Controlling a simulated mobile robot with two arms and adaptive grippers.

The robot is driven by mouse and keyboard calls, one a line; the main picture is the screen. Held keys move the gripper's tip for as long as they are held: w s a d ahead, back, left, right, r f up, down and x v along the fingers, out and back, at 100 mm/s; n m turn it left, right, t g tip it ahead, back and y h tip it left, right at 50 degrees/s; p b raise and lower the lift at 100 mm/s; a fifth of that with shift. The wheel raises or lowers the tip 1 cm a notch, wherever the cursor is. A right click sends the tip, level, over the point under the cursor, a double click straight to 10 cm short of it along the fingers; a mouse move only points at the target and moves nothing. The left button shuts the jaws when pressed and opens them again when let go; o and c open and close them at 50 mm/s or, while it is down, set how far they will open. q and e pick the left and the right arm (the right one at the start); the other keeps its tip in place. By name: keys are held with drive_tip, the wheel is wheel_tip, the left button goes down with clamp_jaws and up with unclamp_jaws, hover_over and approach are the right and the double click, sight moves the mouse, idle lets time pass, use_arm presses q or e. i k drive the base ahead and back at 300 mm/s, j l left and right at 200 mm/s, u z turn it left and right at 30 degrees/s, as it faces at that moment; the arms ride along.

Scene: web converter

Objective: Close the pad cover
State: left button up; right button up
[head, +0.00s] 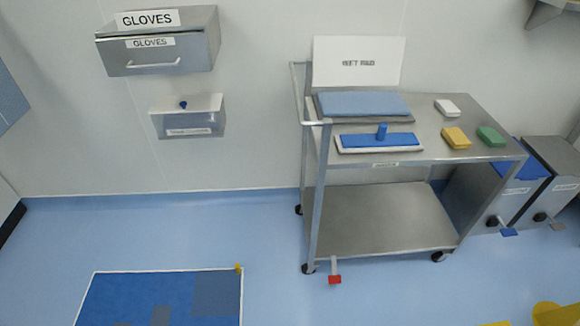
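The pad cover (358,74) is a white panel that reads "WET PAD". It stands upright, open, at the back left of the steel cart's top. The light blue pad (364,104) lies uncovered in a shallow grey tray just in front of it. Neither of my grippers is in the head view, so nothing of mine is seen near the cover.
On the cart top (420,125) are a blue mop head (378,141) and white, yellow and green blocks. A red pedal (335,280) sits low in front. Bins (510,195) stand right. Blue floor is free before the cart; a blue mat (120,295) lies left.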

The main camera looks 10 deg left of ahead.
sight(342, 60)
drive_tip(key=j, duration=0.3)
drive_tip(key=k+j+z, duration=0.15)
drive_tip(key=j+u, duration=0.1)
drive_tip(key=u, duration=0.55)
drive_tip(key=i+l+u, duration=0.1)
drive_tip(key=l+u, duration=0.85)
drive_tip(key=l, duration=0.25)
drive_tip(key=l+u, duration=0.5)
drive_tip(key=k+l, duration=0.05)
drive_tip(key=l, duration=0.05)
